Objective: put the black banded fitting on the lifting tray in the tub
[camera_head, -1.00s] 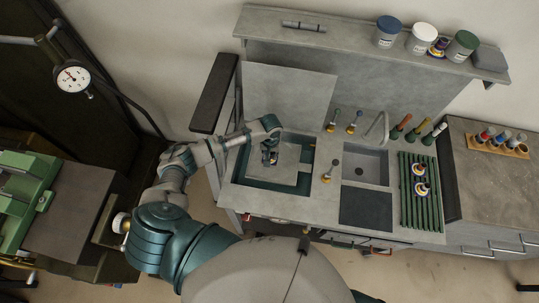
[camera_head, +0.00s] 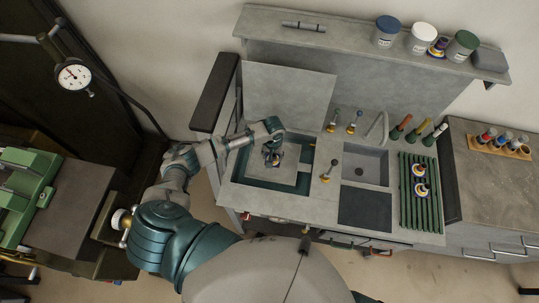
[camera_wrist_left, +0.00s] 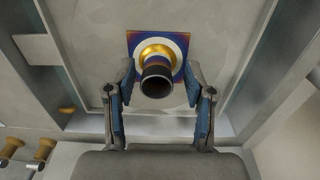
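A black tubular fitting (camera_wrist_left: 157,82) with a gold collar stands on a square blue-purple plate in the left wrist view. It rests on the grey tray (camera_wrist_left: 85,45) inside the tub; its band is hard to make out. My left gripper (camera_wrist_left: 158,68) is open, one finger on each side of the fitting, with gaps visible. In the head view my left gripper (camera_head: 273,158) is low over the tray, inside the teal-rimmed tub (camera_head: 265,185), and partly hides the fitting. My right gripper is not in view.
A sink (camera_head: 365,167) with tap and a green ribbed rack (camera_head: 421,215) holding two similar fittings lie right of the tub. A raised grey panel (camera_head: 290,95) stands behind. Jars (camera_head: 388,32) line the shelf.

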